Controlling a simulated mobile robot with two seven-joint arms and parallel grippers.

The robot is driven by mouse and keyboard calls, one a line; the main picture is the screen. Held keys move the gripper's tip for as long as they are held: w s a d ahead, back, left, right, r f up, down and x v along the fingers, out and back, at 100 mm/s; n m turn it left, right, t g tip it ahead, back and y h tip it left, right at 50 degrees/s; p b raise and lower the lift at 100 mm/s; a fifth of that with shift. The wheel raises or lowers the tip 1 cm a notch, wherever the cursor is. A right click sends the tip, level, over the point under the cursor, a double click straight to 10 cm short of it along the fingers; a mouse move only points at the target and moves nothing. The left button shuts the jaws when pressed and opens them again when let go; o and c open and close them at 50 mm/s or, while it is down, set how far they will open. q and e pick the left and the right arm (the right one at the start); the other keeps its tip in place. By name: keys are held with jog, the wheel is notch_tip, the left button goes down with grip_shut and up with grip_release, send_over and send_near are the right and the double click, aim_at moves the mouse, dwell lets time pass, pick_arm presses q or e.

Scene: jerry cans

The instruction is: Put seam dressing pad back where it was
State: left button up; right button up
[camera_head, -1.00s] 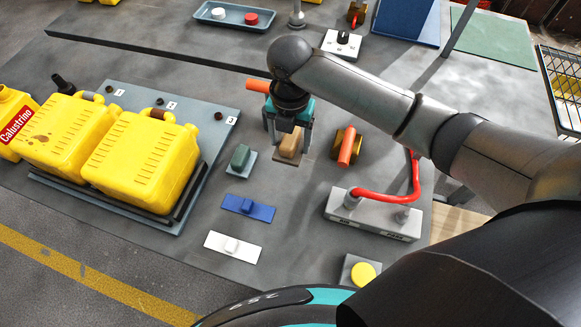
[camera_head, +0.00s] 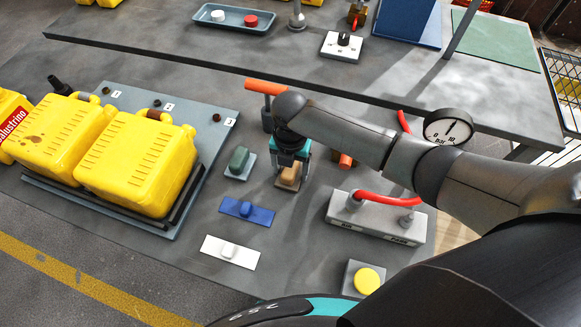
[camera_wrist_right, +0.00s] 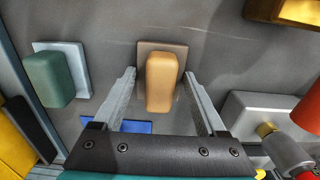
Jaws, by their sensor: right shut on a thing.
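The seam dressing pad appears to be the tan block on a brown square plate (camera_head: 289,174), right of the green block on its pale plate (camera_head: 238,160). In the right wrist view the tan block (camera_wrist_right: 162,82) stands between my fingers, with its brown plate behind it. My right gripper (camera_head: 288,166) is shut on the tan block, reaching down from above. I cannot tell whether the plate touches the bench. The fingers also show in the wrist view (camera_wrist_right: 160,100). My left gripper is not in view.
A blue plate (camera_head: 262,213) and a white plate (camera_head: 243,258) with knobs lie nearer. Yellow jerry cans (camera_head: 135,165) stand left. A grey block with a red hose (camera_head: 375,225) stands right, a gauge (camera_head: 447,127) behind it. An orange-handled tool (camera_head: 265,87) is behind my gripper.

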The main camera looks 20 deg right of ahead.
jog(key=o, duration=0.7)
jog(key=shift+f, duration=0.15)
jog(key=o, duration=0.4)
notch_tip(320, 180, up, 12)
jog(key=p, duration=0.2)
jog(key=shift+r+p, duration=0.2)
jog(key=shift+p, duration=0.1)
